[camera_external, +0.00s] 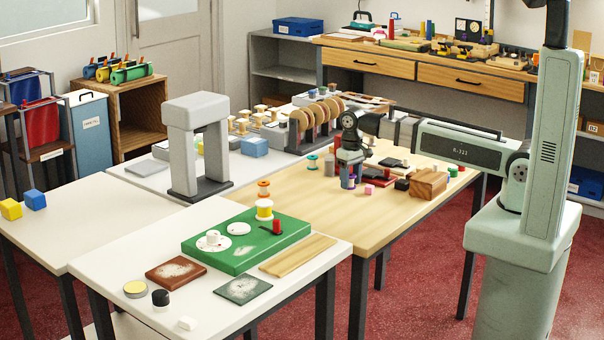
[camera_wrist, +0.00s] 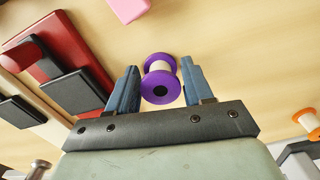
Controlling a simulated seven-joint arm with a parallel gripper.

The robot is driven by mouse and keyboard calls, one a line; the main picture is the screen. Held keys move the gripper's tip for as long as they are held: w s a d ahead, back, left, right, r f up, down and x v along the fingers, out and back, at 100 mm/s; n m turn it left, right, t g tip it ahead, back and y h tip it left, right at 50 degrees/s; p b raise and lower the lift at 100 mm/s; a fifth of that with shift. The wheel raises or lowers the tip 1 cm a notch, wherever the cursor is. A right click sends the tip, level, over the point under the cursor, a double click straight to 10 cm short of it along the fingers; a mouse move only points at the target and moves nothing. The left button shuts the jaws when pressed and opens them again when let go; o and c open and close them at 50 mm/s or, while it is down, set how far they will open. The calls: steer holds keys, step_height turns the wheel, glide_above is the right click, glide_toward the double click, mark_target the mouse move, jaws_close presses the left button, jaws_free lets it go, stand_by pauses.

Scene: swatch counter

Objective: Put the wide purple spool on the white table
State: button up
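The wide purple spool (camera_wrist: 160,78) has purple flanges and a pale middle. It stands on the light wood table (camera_wrist: 225,45), between the two fingers of my gripper (camera_wrist: 160,86). The fingers are apart, with a small gap showing on each side of the spool. In the external view my gripper (camera_external: 349,178) is low over the wood table (camera_external: 310,205), and its fingers mostly hide the spool. A white-topped table (camera_external: 225,310) stands at the front, holding a green board (camera_external: 250,252). Another white top (camera_external: 95,215) is at the left.
Near my gripper are a pink block (camera_wrist: 128,8), a red tray with dark pieces (camera_wrist: 60,50), an orange spool (camera_wrist: 306,120) and a wood block (camera_external: 428,184). A grey press (camera_external: 197,145) stands left of the wood table.

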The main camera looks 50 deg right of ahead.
mark_target(351, 175)
steer(key=shift+o, duration=1.3)
step_height(351, 175, up, 11)
steer(key=shift+r, duration=0.2)
steer(key=shift+o, duration=0.5)
steer(key=shift+r, duration=0.5)
steer(key=shift+a, duration=0.1)
